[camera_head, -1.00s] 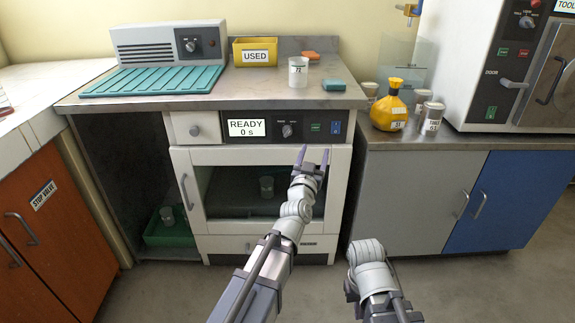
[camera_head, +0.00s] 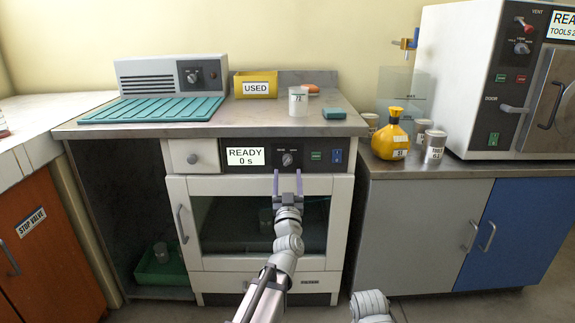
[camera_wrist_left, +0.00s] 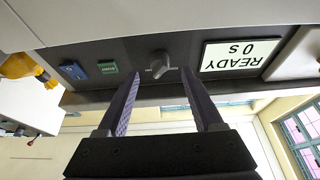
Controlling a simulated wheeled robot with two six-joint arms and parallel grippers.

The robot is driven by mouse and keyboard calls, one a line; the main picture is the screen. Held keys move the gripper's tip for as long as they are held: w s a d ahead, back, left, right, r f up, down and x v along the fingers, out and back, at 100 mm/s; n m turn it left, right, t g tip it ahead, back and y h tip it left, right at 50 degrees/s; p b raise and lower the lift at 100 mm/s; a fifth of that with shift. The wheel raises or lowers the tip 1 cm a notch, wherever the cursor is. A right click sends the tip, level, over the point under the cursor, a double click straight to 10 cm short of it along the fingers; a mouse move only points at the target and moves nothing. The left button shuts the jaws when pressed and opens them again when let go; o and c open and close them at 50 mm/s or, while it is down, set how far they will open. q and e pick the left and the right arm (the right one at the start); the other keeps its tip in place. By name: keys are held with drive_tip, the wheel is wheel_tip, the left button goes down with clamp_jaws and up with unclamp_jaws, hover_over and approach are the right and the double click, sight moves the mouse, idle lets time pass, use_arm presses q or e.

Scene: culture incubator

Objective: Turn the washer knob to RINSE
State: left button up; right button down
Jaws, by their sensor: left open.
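The washer's control panel (camera_head: 268,158) is a dark strip under the counter. Its grey knob (camera_head: 287,159) sits between a lit display (camera_head: 245,156) reading "READY 0 s" and a green button (camera_head: 316,155). My left gripper (camera_head: 287,176) is open, just below and in front of the knob. In the left wrist view, the picture is upside down and the knob (camera_wrist_left: 159,64) lies beyond the open fingertips (camera_wrist_left: 160,72), between them and apart from both. The knob's labels are too small to read. My right gripper is out of view; only part of my right arm shows.
A blue switch (camera_head: 337,156) is right of the green button. The washer's glass door (camera_head: 220,225) is shut, with a handle (camera_head: 181,223) at left. Above, the counter (camera_head: 262,115) holds a teal rack, a yellow "USED" bin (camera_head: 256,86) and a white jar (camera_head: 298,100).

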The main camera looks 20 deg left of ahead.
sight(287, 165)
use_arm(q)
drive_tip(key=p+x, duration=0.1)
drive_tip(key=x, duration=0.3)
drive_tip(key=shift+w+a, duration=0.1)
drive_tip(key=shift+w, duration=0.2)
clamp_jaws()
idle(0.3)
